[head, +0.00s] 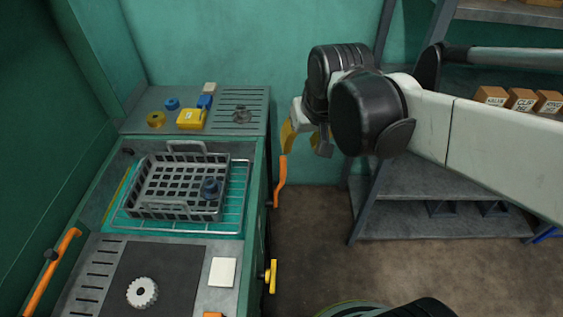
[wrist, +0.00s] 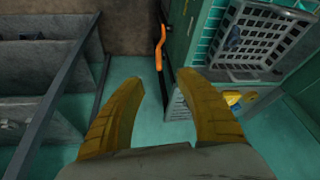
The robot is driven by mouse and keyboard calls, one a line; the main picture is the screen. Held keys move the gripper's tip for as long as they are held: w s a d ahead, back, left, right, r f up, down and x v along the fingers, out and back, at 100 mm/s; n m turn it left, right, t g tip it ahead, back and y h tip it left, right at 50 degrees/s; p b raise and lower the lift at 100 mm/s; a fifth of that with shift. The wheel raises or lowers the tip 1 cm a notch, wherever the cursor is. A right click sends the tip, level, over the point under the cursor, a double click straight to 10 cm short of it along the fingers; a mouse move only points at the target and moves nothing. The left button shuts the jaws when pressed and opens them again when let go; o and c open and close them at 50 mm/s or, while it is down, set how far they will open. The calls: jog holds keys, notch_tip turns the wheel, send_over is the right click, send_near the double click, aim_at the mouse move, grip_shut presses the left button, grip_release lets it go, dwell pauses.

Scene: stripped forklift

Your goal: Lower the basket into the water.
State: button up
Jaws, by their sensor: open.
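The grey mesh basket (head: 152,180) with a raised handle (head: 187,147) at its far end sits over the teal water (head: 233,208) in the green tank, on or just above a wire rack (head: 243,190). A dark blue part (head: 210,187) lies in it. The basket also shows at the upper right of the wrist view (wrist: 262,40). My gripper (head: 305,143), with yellow fingers, is open and empty in the air to the right of the tank. In the wrist view its fingers (wrist: 160,85) are spread, with nothing between them. Whether the rack touches the water is unclear.
An orange lever (head: 280,182) sticks out on the tank's right side, near my gripper; it also shows in the wrist view (wrist: 159,45). A yellow handle (head: 271,276) and another orange lever (head: 52,270) are nearer. Grey shelves (head: 430,220) stand to the right.

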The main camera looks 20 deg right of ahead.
jog(key=w+f+g, duration=0.2)
jog(key=w+f, duration=0.2)
jog(key=w, duration=0.5)
jog(key=m+g+y+p, duration=0.1)
jog(key=g, duration=0.2)
send_over(284, 160)
notch_tip(284, 160, down, 10)
notch_tip(284, 160, down, 11)
jog(key=b, duration=0.3)
jog(key=shift+a+f+b, duration=0.1)
jog(key=shift+a+b, duration=0.05)
jog(key=shift+b, duration=0.15)
grip_shut()
